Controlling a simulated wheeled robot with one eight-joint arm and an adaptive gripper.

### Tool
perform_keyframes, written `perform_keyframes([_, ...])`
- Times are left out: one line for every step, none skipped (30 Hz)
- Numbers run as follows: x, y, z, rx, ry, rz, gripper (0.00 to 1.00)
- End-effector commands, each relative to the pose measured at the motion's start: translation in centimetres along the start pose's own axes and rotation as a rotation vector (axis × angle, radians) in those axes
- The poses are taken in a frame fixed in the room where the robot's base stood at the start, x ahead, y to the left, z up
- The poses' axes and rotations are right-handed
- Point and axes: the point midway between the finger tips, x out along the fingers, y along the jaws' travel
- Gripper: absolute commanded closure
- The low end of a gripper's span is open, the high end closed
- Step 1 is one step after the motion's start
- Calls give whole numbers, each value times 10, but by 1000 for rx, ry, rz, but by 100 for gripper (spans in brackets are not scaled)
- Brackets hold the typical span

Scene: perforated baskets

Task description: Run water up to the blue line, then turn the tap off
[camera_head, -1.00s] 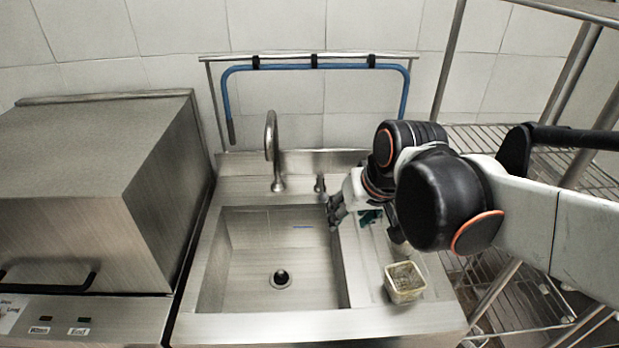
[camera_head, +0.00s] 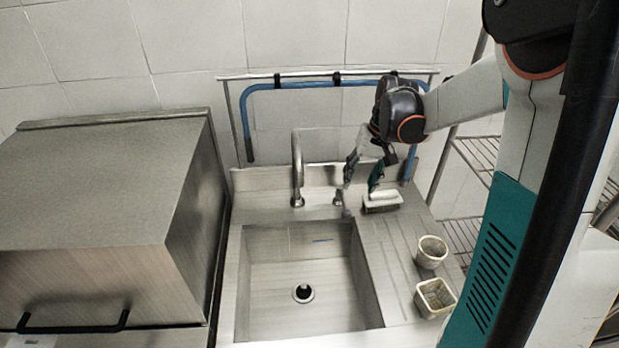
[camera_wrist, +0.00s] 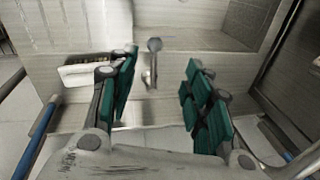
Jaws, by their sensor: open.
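The steel sink basin (camera_head: 262,310) stands in front of me with no visible water. A short blue line (camera_head: 321,241) marks its back wall. The curved tap spout (camera_head: 297,168) rises behind the basin. The small tap lever (camera_head: 338,198) stands just right of it. My gripper (camera_head: 361,186) is behind the basin, beside the lever, open and empty. In the wrist view the lever (camera_wrist: 153,62) shows between the spread green-padded fingers of my gripper (camera_wrist: 163,60), nearer the left finger; I cannot tell whether they touch.
A white brush-like block (camera_head: 382,203) lies right of the lever, close to the gripper. Two small perforated baskets, one round (camera_head: 432,252) and one square (camera_head: 436,297), stand on the right drainboard. A blue rail (camera_head: 249,130) runs behind. A steel box (camera_head: 110,190) flanks the sink's left.

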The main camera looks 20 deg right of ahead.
Motion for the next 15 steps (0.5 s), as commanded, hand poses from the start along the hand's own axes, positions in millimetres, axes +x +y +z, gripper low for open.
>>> perform_keyframes([-2, 9, -7, 21, -12, 2, 54])
perform_keyframes([-1, 14, -9, 31, -18, 3, 54])
perform_keyframes([0, 18, -11, 41, -26, 4, 54])
perform_keyframes([1, 21, -12, 46, -30, 5, 54])
perform_keyframes([2, 23, -13, 50, -33, 5, 54])
perform_keyframes([3, 25, -14, 53, -36, 6, 54])
perform_keyframes([4, 26, -14, 55, -37, 6, 54])
perform_keyframes([6, 26, -14, 55, -38, 6, 54])
perform_keyframes([10, 26, -14, 56, -38, 6, 54])
perform_keyframes([13, 26, -14, 55, -38, 6, 54])
perform_keyframes([17, 26, -14, 55, -38, 6, 54])
perform_keyframes([23, 26, -14, 54, -38, 6, 54])
perform_keyframes([28, 26, -14, 54, -38, 6, 54])
perform_keyframes([34, 26, -13, 54, -38, 6, 54])
perform_keyframes([42, 26, -13, 54, -38, 6, 54])
